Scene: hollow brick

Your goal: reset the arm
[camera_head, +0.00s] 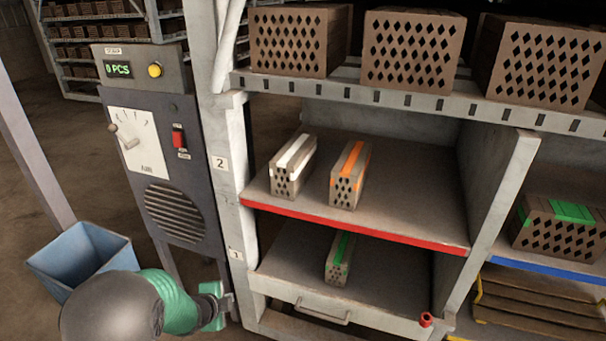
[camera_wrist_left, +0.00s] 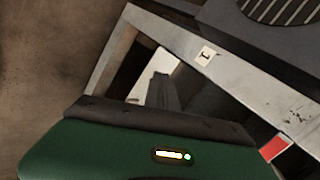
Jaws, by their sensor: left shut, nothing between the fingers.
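My left arm comes in at the bottom left of the head view. Its green left gripper (camera_head: 224,304) is shut and empty, in front of the post of the shelf rack (camera_head: 224,165), low beside the drawer. In the left wrist view the green gripper body fills the bottom and the dark fingers (camera_wrist_left: 160,92) show above it, with a grey beam behind. My right gripper is not in view. Hollow bricks with a white stripe (camera_head: 293,163) and an orange stripe (camera_head: 349,175) stand on the red-edged shelf. A green-striped brick (camera_head: 340,258) stands on the shelf below.
A control box (camera_head: 160,150) with a dial, a red switch and a "0 PCS" display stands left of the rack. A blue bin (camera_head: 80,255) is on the floor at left. Plain bricks (camera_head: 412,50) line the top shelf. Another green-striped brick (camera_head: 560,228) is at right.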

